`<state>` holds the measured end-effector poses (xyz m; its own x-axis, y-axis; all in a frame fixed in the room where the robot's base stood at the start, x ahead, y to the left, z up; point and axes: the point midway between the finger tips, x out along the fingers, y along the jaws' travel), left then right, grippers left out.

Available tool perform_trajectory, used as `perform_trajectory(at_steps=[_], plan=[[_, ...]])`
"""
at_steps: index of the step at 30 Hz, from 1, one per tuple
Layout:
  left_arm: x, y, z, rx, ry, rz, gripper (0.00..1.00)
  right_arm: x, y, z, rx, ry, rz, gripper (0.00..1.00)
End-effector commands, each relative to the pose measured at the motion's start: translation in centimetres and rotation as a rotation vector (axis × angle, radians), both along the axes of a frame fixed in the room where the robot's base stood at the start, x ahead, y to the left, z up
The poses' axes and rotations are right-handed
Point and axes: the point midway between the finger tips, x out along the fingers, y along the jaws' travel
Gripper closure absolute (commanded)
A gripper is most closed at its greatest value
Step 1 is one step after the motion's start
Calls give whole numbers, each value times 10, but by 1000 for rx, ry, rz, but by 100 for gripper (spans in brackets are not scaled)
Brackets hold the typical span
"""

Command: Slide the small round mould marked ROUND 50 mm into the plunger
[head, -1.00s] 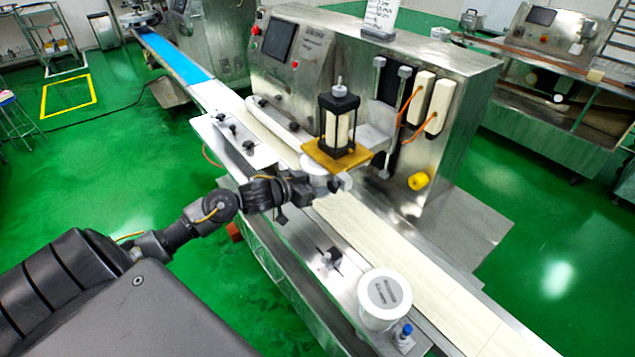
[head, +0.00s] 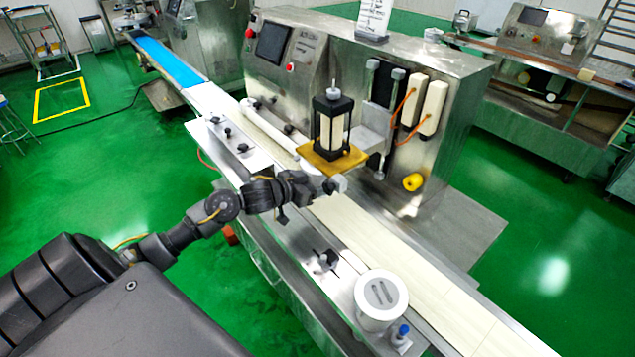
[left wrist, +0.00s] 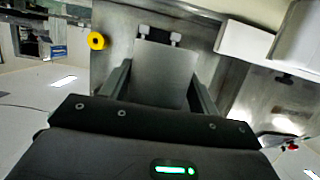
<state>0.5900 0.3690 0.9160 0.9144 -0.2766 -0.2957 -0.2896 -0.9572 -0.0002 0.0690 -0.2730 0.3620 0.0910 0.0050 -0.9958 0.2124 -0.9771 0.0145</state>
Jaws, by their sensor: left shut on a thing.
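The plunger (head: 333,122), a dark frame around pale columns, stands upright above a yellow-brown plate (head: 333,158) on the front of the machine. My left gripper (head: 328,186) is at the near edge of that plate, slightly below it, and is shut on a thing. The held round mould (head: 341,184) shows only as a small pale grey piece at the fingertips; its marking cannot be read. In the left wrist view my fingers (left wrist: 162,90) stand apart with a grey surface between them. How far the mould sits under the plunger is hidden. My right gripper is not in view.
A larger white cylinder (head: 381,302) with dark marks on top stands on the front ledge, beside a small blue-capped piece (head: 403,331). The pale conveyor belt (head: 370,233) is clear below the gripper. A yellow knob (head: 412,182) juts from the machine face.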

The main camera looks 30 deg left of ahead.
Motion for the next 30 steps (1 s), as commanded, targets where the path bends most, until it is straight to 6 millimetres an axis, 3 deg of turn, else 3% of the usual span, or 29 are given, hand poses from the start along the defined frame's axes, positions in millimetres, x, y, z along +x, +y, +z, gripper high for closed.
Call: perform_trajectory(at_steps=[15, 30], plan=[[15, -4, 1, -1, -2, 0, 83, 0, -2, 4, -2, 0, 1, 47], [17, -5, 1, -1, -3, 0, 83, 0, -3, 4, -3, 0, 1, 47]])
